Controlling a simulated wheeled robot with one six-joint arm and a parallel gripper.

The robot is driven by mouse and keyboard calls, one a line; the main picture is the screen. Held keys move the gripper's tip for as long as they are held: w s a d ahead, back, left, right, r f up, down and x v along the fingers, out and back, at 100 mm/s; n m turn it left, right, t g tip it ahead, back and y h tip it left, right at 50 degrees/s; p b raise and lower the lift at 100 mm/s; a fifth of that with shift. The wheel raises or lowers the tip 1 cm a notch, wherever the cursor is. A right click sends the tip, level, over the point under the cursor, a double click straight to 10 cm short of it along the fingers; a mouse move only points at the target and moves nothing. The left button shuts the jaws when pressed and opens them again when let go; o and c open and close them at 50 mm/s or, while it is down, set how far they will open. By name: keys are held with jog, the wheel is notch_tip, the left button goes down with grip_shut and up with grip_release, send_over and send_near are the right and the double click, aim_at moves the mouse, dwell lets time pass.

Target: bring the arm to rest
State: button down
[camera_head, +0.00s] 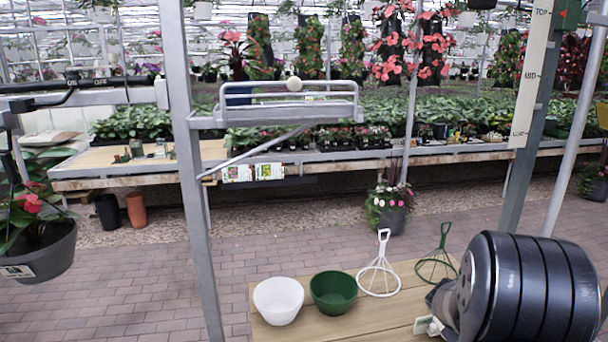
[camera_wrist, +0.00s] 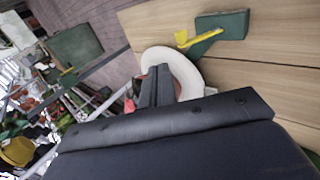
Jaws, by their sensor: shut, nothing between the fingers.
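My gripper (camera_wrist: 156,72) shows in the wrist view with its two dark fingers together and nothing between them. Past the fingertips is a white rounded rim (camera_wrist: 187,72), partly hidden by the fingers; I cannot tell what it belongs to. In the head view my dark ridged arm fills the lower right, and the fingers cannot be made out there. A white bowl (camera_head: 278,301) and a green bowl (camera_head: 333,292) stand side by side on a wooden table (camera_head: 376,319). A white wire hanger (camera_head: 379,270) and a green wire hanger (camera_head: 437,262) stand to their right.
In the wrist view a dark green block (camera_wrist: 222,24) and a yellow piece (camera_wrist: 199,36) lie on wood. In the head view a metal post (camera_head: 187,170) holds a tray (camera_head: 287,111). A potted plant (camera_head: 38,250) hangs at left. Brick floor (camera_head: 120,300) is open left of the table.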

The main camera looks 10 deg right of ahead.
notch_tip(320, 180, up, 6)
jog(key=a+r, duration=0.1)
jog(key=a, duration=0.1)
jog(key=d+f+b, duration=0.3)
jog(key=d+f, duration=0.1)
jog(key=f, duration=1.1)
jog(key=a+f+h+b, duration=0.4)
jog(key=a+h, duration=0.3)
jog(key=a, duration=0.1)
jog(key=shift+a+t, duration=0.2)
jog(key=shift+t, duration=0.2)
jog(key=shift+s, duration=0.1)
